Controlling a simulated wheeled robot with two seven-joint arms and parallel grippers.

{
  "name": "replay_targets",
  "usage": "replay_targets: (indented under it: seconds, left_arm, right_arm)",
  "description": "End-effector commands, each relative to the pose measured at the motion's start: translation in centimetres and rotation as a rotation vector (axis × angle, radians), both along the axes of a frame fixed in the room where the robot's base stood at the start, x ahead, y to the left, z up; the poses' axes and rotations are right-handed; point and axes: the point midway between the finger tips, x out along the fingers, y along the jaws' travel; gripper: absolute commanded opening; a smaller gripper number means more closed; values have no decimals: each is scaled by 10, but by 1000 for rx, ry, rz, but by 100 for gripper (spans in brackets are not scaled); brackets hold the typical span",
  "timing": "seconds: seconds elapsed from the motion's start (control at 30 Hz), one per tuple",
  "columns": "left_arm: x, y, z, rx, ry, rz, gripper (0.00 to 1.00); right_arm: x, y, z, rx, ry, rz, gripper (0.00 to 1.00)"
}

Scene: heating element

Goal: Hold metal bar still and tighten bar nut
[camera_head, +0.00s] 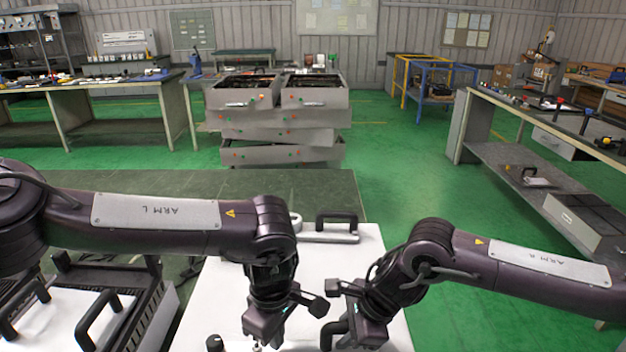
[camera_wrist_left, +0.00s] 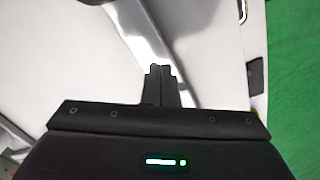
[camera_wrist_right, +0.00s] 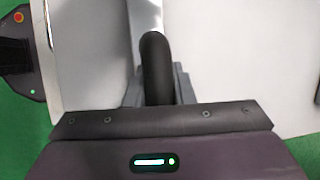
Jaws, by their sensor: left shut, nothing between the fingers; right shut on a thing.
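My right gripper (camera_head: 340,338) is shut on a black curved handle, which shows between its fingers in the right wrist view (camera_wrist_right: 154,68). A shiny metal strip (camera_wrist_right: 146,14) runs on beyond this handle; whether it is the metal bar I cannot tell. My left gripper (camera_head: 262,343) is shut and empty low over the white surface; its closed fingers show in the left wrist view (camera_wrist_left: 160,85). A grey metal strip (camera_wrist_left: 148,42) lies ahead of them. A silver piece (camera_head: 326,237) with a ring end and black handle (camera_head: 337,218) lies further back. I cannot make out the nut.
The white tabletop (camera_head: 225,290) lies under both grippers. A black knob (camera_head: 214,343) stands at its front left. A rack with white panels and black handles (camera_head: 100,318) is on the left. A grey drawer unit (camera_head: 282,120) stands behind.

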Motion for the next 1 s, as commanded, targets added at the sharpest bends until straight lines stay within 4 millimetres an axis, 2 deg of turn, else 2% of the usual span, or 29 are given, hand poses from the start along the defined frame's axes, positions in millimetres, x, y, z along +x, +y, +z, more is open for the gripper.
replay_targets:
  seconds: [1.0]
  left_arm:
    - [1, 6, -4, 0, 0, 1, 0]
  right_arm:
    - [0, 0, 0, 0, 0, 0, 0]
